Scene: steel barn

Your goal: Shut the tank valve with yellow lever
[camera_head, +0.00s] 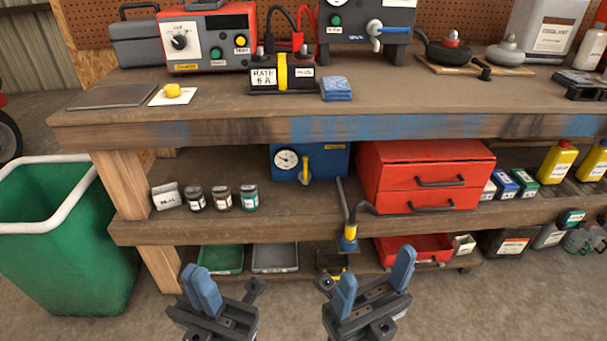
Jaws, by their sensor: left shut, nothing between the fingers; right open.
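A blue tank (336,164) with a round white gauge (287,160) stands on the bench's middle shelf, left of the red drawer box. Its yellow lever (306,167) hangs straight down on the front, right of the gauge. The pipe joint behind the lever is too small to make out. My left gripper (196,273) is shut and empty, low in front of the bench and left of the tank. My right gripper (375,272) is open and empty, low in front and right of the lever. Both are apart from the tank.
A tool with a yellow and blue body (350,233) and upright grey rod stands in front, between tank and drawers. The red drawer box (405,163) is close on the right. Small jars (221,197) stand left on the shelf (270,215). The benchtop (230,105) overhangs the tank.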

